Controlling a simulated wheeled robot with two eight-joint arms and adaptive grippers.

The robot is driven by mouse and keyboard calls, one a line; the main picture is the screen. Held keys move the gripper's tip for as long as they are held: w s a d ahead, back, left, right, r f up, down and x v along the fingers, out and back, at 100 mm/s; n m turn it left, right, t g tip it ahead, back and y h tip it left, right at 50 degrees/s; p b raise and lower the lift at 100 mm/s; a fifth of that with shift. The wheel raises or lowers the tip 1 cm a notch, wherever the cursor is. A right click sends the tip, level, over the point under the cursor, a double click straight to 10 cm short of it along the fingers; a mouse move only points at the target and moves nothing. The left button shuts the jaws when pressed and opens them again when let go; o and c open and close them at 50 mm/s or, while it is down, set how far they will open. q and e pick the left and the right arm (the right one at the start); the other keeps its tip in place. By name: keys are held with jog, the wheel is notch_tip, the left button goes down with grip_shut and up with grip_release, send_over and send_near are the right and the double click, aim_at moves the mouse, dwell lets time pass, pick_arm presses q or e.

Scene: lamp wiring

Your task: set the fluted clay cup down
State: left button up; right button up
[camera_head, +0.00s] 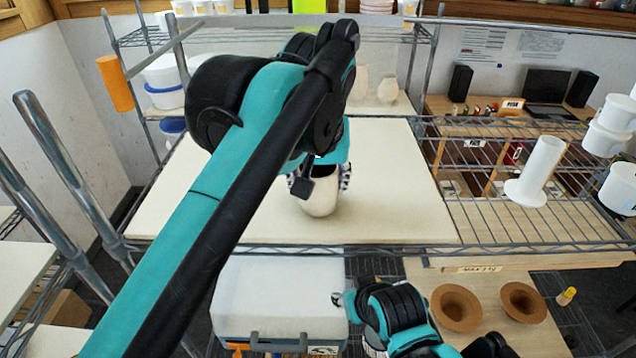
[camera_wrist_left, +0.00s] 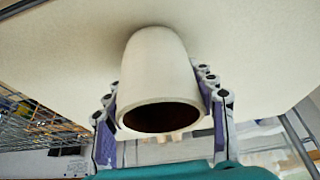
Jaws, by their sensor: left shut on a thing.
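A cream clay cup (camera_head: 318,200) is over the pale board (camera_head: 400,215) on the wire shelf. Its wall looks smooth here; I cannot make out fluting. My left gripper (camera_head: 322,182) is shut on the cup, a finger on each side. In the left wrist view the cup (camera_wrist_left: 155,75) is between the fingers (camera_wrist_left: 160,100), its dark mouth toward the camera and its base toward the board (camera_wrist_left: 60,60). A shadow lies at its base; I cannot tell whether it touches. My right gripper (camera_head: 340,298) is low in the head view, mostly hidden, its fingers unclear.
Two pale vases (camera_head: 388,90) stand behind the board. A white cylinder on a flange (camera_head: 538,170) stands on the wire rack at right. Two brown bowls (camera_head: 457,307) are lower right. The board is bare around the cup.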

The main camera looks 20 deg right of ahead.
aim_at(318, 179)
pick_arm(q)
jog(key=shift+w+f, duration=0.1)
jog(key=shift+f, duration=0.05)
jog(key=o, duration=1.4)
jog(key=shift+f, duration=0.1)
jog(key=shift+c, duration=0.2)
jog(key=shift+r, duration=0.2)
jog(key=p+v, duration=0.1)
jog(key=v, duration=1.1)
jog(key=shift+f, duration=0.1)
